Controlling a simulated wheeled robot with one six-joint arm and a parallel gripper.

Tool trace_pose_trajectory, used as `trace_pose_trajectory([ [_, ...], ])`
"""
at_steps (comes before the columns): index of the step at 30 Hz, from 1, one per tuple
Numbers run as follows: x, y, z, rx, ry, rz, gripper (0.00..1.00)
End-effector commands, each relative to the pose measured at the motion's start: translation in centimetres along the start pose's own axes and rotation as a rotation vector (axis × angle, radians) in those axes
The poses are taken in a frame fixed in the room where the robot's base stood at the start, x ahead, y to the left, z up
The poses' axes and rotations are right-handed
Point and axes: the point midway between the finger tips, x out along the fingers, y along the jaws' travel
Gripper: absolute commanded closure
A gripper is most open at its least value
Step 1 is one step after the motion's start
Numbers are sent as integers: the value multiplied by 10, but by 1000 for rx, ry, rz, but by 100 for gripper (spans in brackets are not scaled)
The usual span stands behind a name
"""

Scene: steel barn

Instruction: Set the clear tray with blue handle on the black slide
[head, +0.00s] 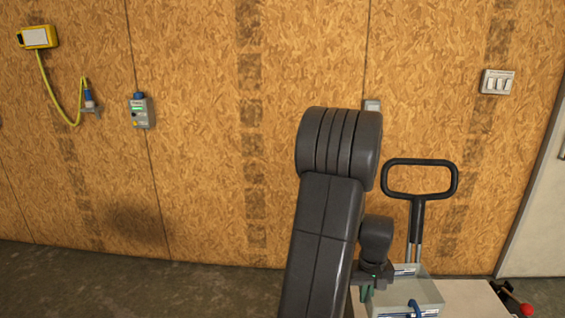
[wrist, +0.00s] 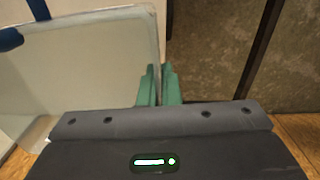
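The clear tray with the blue handle (head: 432,290) is at the bottom right of the head view, cut off by the frame edge. In the wrist view the clear tray (wrist: 95,75) fills the left side, with part of its blue handle (wrist: 38,10) at the top left. My gripper (head: 367,291) is at the tray's left edge. In the wrist view its green fingers (wrist: 159,72) are close together, with the tray's wall edge running between them. I cannot make out the black slide in either view.
A black looped handle (head: 420,178) rises behind the tray. A pale surface (head: 465,294) lies right of the tray, with a red-knobbed lever (head: 525,309) at its right. A wood-panel wall (head: 190,200) stands behind. The floor (head: 130,285) at left is clear.

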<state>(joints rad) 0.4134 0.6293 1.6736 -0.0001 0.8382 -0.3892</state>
Motion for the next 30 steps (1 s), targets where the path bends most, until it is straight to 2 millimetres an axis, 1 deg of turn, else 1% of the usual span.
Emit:
trace_pose_trajectory([
  [1,-1,-14,-9,-10,-3,-1,100],
  [6,6,-55,-34,-14,-3,-1,100],
  [11,13,-96,-53,-18,-3,0,100],
  [15,20,-134,-65,-22,-3,0,100],
  [21,29,-187,-76,-26,-3,0,100],
  [24,33,-209,-78,-26,-1,0,100],
  [27,36,-225,-79,-26,-2,0,100],
  [30,39,-236,-80,-26,-1,0,100],
])
